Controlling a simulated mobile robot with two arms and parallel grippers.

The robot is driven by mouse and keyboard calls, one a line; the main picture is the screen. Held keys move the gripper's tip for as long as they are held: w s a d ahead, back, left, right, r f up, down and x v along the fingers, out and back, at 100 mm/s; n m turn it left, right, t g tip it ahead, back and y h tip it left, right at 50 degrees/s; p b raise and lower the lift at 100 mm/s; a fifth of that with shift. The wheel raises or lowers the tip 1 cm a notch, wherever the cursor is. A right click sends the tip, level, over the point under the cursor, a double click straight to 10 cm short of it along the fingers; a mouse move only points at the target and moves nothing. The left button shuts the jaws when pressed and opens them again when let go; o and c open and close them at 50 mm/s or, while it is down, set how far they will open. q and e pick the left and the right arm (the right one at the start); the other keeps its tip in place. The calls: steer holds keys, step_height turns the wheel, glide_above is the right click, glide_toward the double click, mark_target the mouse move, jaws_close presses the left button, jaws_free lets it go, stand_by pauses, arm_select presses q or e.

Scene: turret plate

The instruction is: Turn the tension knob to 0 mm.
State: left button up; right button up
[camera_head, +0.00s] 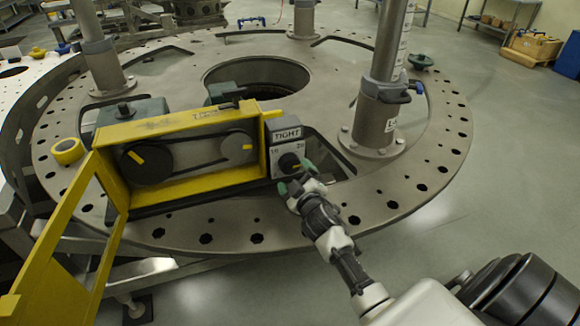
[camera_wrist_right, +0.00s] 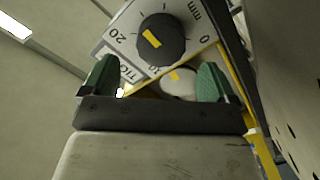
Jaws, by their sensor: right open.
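The tension knob (camera_head: 288,162) is black with a yellow mark, on a light dial plate under a "TIGHT" label at the right end of the yellow housing. In the right wrist view the knob (camera_wrist_right: 163,42) is large, and the plate (camera_wrist_right: 122,48) reads 20 at left, 0 at right and mm. The yellow mark lies on the 20 side of the knob, away from 0. My right gripper (camera_head: 295,177) is open in front of the dial. Its green fingertips (camera_wrist_right: 156,80) are spread wide in the wrist view, short of the knob, with nothing between them. My left gripper is out of view.
The yellow housing (camera_head: 190,120) holds two pulleys and a belt; its yellow door (camera_head: 68,235) hangs open at left. It stands on the round steel plate (camera_head: 230,222). A thick post (camera_head: 383,110) rises right of the dial.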

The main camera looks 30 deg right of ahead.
mark_target(290, 167)
steer(key=x, duration=0.5)
steer(key=shift+d+f, duration=0.1)
steer(key=c, duration=0.9)
